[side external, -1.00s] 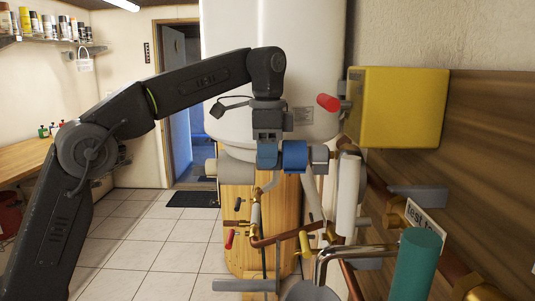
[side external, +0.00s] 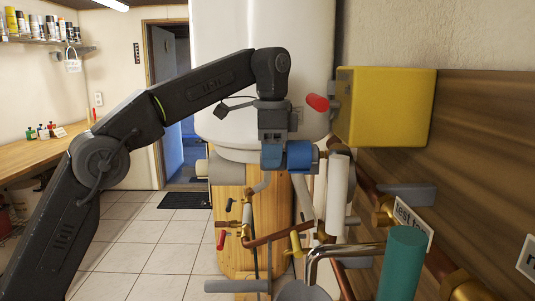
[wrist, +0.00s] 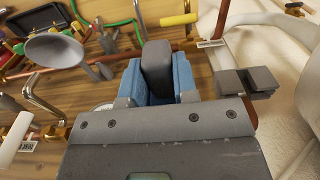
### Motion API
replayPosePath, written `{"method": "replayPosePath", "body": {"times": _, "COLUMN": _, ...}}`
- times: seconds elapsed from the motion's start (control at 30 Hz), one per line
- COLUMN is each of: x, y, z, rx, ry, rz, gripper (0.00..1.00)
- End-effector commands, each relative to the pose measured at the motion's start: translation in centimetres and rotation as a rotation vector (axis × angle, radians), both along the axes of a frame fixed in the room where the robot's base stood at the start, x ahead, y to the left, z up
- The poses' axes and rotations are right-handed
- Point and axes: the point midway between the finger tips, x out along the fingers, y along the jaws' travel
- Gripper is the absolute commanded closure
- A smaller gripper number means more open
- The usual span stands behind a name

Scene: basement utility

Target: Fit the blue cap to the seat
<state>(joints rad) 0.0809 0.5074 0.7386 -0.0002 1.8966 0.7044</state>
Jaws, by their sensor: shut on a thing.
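A yellow box (side external: 386,107) and a red handle (side external: 317,102) are right of my gripper. A white pipe (side external: 337,188), copper pipes (side external: 277,237) and a teal cylinder (side external: 402,262) crowd the lower right. The tiled floor (side external: 125,245) at left is open.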

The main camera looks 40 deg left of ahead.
Motion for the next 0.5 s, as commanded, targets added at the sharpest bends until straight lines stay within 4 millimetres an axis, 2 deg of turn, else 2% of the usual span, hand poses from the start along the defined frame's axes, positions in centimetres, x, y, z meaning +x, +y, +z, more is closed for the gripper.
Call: {"method": "replayPosePath", "body": {"times": 0.5, "x": 1.2, "y": -1.1, "z": 0.1, "rx": -0.001, "ry": -0.002, "rz": -0.001, "gripper": 1.0}}
